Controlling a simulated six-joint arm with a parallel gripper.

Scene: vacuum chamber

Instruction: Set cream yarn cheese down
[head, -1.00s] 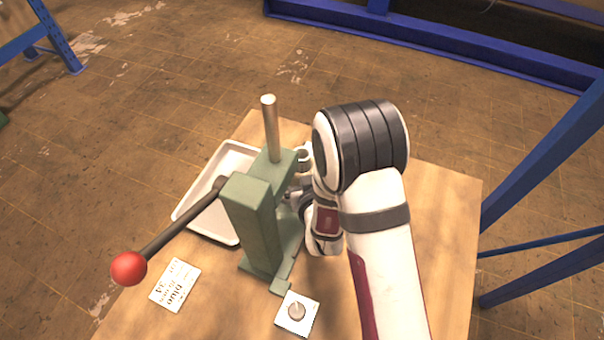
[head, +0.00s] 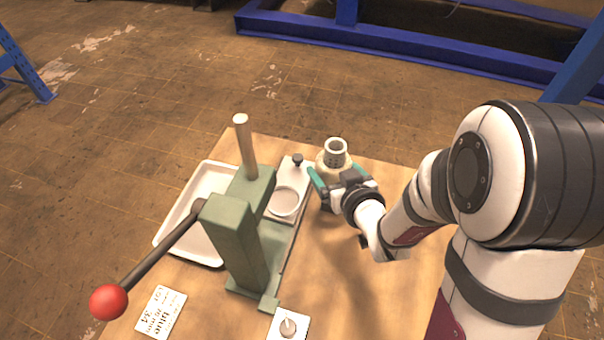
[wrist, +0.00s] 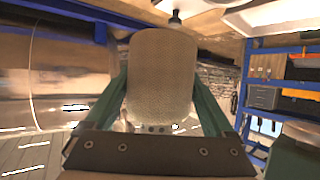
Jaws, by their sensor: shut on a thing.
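The cream yarn cheese (head: 324,161) is a pale wound cylinder with a grey-white tube end sticking out of its top. In the head view it is upright at the back of the table. My gripper (head: 330,187) has its green fingers shut on the cheese from both sides. In the wrist view the cheese (wrist: 163,75) fills the middle between the two green fingers. Whether its underside touches the table cannot be told.
A green lever press (head: 238,235) with a red knob (head: 109,301) stands left of my gripper. Beside it are a plate with a white ring (head: 284,202), a white tray (head: 172,227), a printed card (head: 161,312) and a dial (head: 288,327). The wooden table (head: 335,285) is bare at front centre.

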